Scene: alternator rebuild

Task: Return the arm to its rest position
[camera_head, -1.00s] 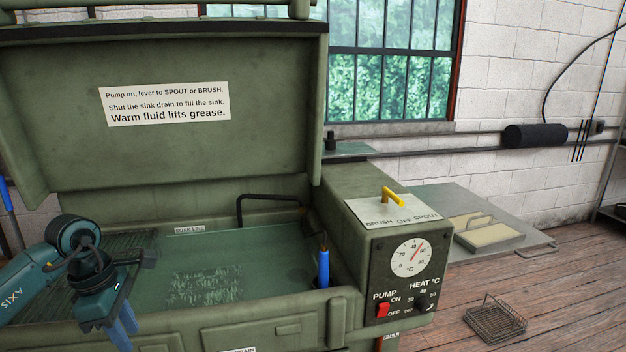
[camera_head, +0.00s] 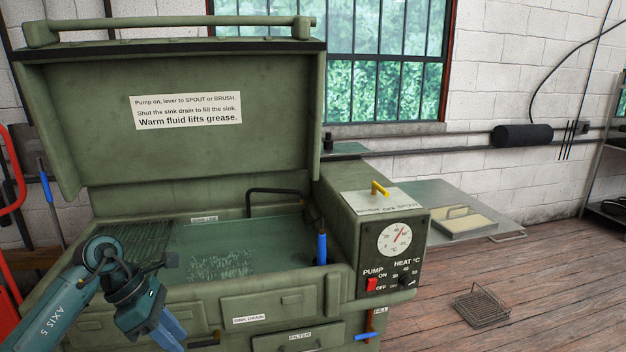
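My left arm comes in from the lower left of the head view, in front of the green parts washer (camera_head: 200,315). Its gripper (camera_head: 176,343) points down at the bottom edge, with blue fingers partly cut off by the frame. I cannot tell whether they are open or shut. No held object shows. The gripper is outside the sink, before the washer's front wall. My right gripper is not in view.
The washer's lid (camera_head: 190,90) stands open, and the sink (camera_head: 250,240) holds fluid. A blue-handled brush (camera_head: 321,248) stands at the sink's right. The control box (camera_head: 400,245) is right of it. A wire basket (camera_head: 482,306) lies on the clear wooden floor.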

